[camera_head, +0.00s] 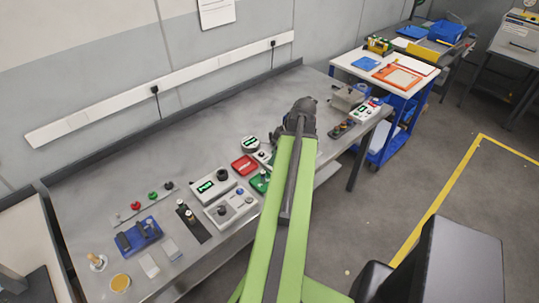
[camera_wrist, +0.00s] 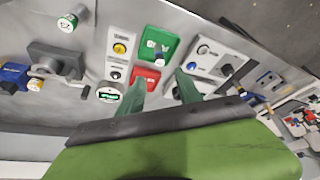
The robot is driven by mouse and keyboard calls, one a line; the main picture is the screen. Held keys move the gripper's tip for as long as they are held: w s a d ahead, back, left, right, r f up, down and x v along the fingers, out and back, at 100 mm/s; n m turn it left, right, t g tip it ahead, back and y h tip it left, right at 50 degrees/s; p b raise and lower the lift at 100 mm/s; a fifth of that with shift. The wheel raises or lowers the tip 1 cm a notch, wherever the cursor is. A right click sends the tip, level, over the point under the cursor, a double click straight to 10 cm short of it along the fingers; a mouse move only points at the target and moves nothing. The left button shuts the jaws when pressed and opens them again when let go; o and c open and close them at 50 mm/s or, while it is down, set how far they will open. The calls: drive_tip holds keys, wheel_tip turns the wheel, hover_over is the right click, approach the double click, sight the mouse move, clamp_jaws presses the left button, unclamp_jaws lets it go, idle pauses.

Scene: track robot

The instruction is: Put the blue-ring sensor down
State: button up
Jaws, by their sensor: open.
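The green tray (camera_head: 256,187) also shows in the head view, partly hidden behind my arm. A red tray (camera_wrist: 147,75) lies beside it, partly covered by the left finger. The red tray (camera_head: 243,165) is clear in the head view.
A round meter (camera_wrist: 109,93) and a white box with a yellow knob (camera_wrist: 120,48) stand close left of the trays. Grey instrument boxes (camera_wrist: 207,52) stand to the right. The grey bench (camera_head: 200,150) has bare room towards the wall. A white-topped cart (camera_head: 345,62) stands beyond it.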

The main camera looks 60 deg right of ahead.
drive_tip(key=w+a+f+m+g, duration=0.1)
drive_tip(key=w+a+f+g, duration=0.15)
drive_tip(key=w+a, duration=2)
drive_tip(key=w+a+m+g, duration=0.1)
drive_tip(key=w+a, duration=0.1)
drive_tip(key=a, duration=1.2)
drive_tip(key=w+a+m+g+h, duration=0.1)
drive_tip(key=a, duration=1.4)
drive_tip(key=shift+w+a+r, duration=0.15)
drive_tip(key=shift+w+r, duration=0.15)
drive_tip(key=shift+w, duration=0.05)
